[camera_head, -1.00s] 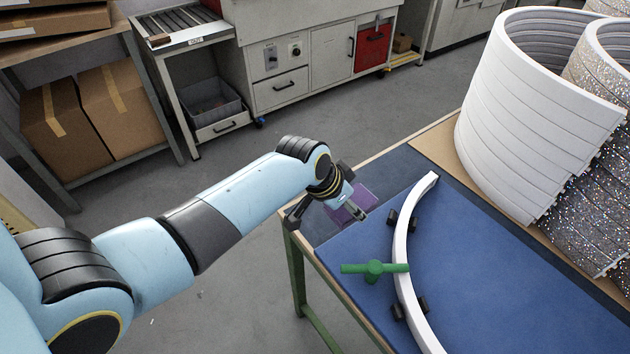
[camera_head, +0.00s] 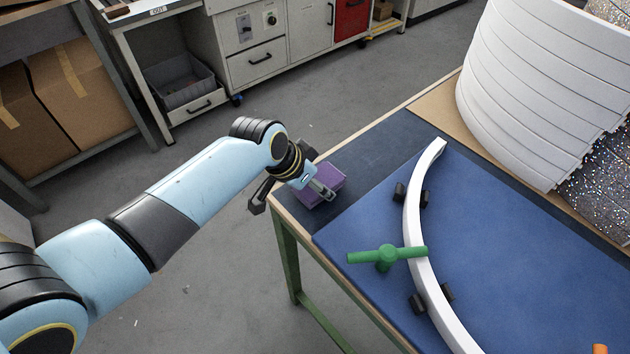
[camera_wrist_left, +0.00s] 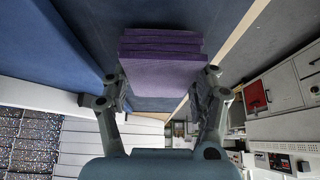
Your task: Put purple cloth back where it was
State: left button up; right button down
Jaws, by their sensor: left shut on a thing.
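The purple cloth (camera_head: 322,186) is a folded, layered block at the left corner of the workbench, on or just over its dark blue strip. In the left wrist view the cloth (camera_wrist_left: 162,65) sits between the fingers of my left gripper (camera_wrist_left: 163,88), which is shut on it. In the head view my left gripper (camera_head: 318,188) partly covers the cloth. I cannot tell whether the cloth touches the bench top. My right gripper is not in view.
A blue mat (camera_head: 365,222) covers the bench, with a white curved arc (camera_head: 413,210) between black blocks and a green handled clamp (camera_head: 386,256) on it. Stacked white arcs (camera_head: 530,90) stand at the back right. The dark strip (camera_head: 385,150) beyond the cloth is clear.

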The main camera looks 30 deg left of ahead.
pick_arm(q)
jog(key=shift+f, duration=0.3)
jog(key=shift+s+f, duration=0.1)
jog(key=shift+f, duration=0.15)
jog(key=shift+b, duration=0.3)
jog(key=o, duration=0.8)
jog(key=shift+s, duration=0.1)
jog(key=shift+c, duration=0.2)
jog(key=o, duration=0.4)
jog(key=shift+d+f, duration=0.1)
jog(key=shift+f, duration=0.1)
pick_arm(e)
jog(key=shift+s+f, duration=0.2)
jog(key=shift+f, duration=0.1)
pick_arm(q)
jog(key=shift+r, duration=0.15)
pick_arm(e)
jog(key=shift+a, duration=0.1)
pick_arm(q)
jog(key=shift+r, duration=0.2)
jog(key=v, duration=1.1)
jog(key=shift+s+d+p, duration=0.15)
jog(key=shift+d+p, duration=0.05)
jog(key=shift+p, duration=0.1)
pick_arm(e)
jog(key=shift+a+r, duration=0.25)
